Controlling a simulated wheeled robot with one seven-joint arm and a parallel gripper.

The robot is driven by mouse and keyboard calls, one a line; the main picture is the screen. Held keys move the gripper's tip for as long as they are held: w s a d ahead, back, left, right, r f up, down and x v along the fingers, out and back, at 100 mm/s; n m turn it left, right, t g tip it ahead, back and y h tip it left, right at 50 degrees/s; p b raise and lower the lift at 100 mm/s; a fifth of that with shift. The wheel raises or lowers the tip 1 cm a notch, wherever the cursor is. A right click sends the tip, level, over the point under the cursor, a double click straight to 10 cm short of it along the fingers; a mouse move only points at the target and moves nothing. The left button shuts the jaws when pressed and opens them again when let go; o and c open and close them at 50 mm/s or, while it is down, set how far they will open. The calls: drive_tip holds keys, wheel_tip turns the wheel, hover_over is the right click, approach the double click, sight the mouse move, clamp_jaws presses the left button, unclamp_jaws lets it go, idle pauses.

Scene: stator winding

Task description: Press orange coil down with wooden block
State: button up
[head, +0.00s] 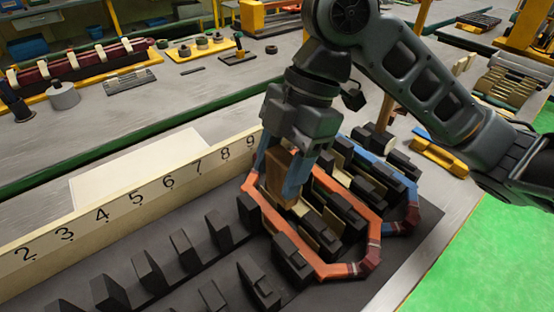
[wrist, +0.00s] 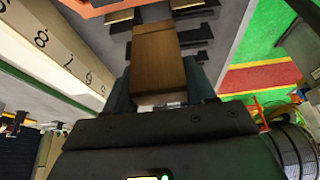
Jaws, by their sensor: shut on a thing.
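The orange coil (head: 318,265) lies over the black slotted stator blocks near the right end of the numbered strip. My gripper (head: 283,180) is shut on the wooden block (head: 280,172), with a blue finger on each side of it. The block is over the coil's inner area, close to its far-left part; I cannot tell whether it touches the coil. In the wrist view the wooden block (wrist: 156,58) is between my gripper's fingers (wrist: 158,90), and part of the orange coil (wrist: 95,8) shows at the top edge.
A blue coil (head: 402,226) lies in the slots to the right of the orange one. A cream strip with numbers (head: 130,200) runs along the far side. Empty black blocks (head: 150,268) stand at left. A yellow tool (head: 440,158) lies at right. The green floor (head: 490,260) is beyond the edge.

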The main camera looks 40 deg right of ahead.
sight(280, 202)
drive_tip(key=shift+f+b, duration=3.3)
drive_tip(key=shift+f, duration=0.75)
drive_tip(key=shift+s+f+b, duration=0.1)
drive_tip(key=shift+f+b, duration=0.95)
drive_tip(key=shift+b, duration=0.1)
drive_tip(key=shift+r, duration=0.1)
wheel_tip(280, 202, up, 12)
drive_tip(key=p, duration=0.9)
